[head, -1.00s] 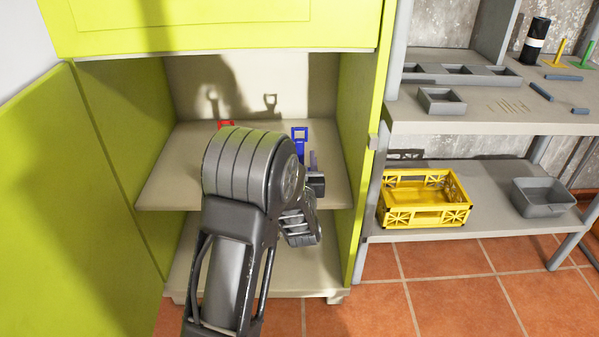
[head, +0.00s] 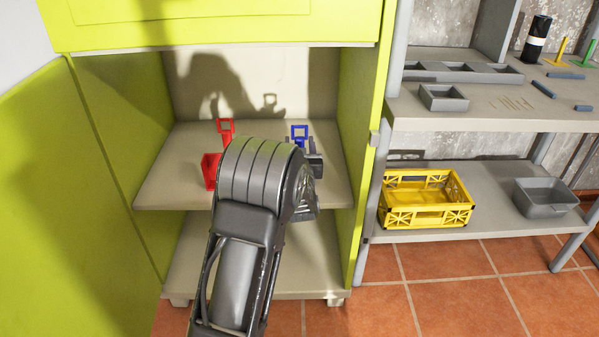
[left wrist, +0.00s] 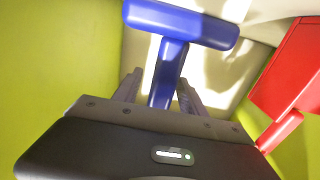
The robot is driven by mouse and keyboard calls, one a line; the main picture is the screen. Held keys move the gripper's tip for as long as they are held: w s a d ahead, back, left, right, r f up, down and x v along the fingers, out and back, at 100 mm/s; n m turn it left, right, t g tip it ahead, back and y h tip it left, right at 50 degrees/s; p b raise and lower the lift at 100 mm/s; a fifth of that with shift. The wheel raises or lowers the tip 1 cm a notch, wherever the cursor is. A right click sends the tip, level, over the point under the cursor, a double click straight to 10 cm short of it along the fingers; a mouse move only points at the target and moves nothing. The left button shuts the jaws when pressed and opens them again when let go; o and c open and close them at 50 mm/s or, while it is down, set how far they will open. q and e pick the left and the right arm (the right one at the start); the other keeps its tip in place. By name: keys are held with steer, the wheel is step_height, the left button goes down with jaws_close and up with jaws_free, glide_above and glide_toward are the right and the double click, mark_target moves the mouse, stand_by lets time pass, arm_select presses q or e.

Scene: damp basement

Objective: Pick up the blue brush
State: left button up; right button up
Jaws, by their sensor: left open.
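The blue brush (head: 299,131) stands on the cupboard's middle shelf, toward the right side. My left gripper (left wrist: 160,88) is open, with one finger on each side of the stem. I cannot tell whether the fingers touch it. In the head view my left gripper (head: 315,168) is partly hidden by its own wrist. My right gripper is not in view.
A red dustpan (head: 211,170) stands on the same shelf (head: 165,185), left of my arm. It also shows in the left wrist view (left wrist: 292,70). The cupboard's green side wall (head: 357,150) is close on the right. A yellow crate (head: 428,218) sits on the neighbouring rack.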

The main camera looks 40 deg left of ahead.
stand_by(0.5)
arm_select(q)
jaws_close()
stand_by(0.3)
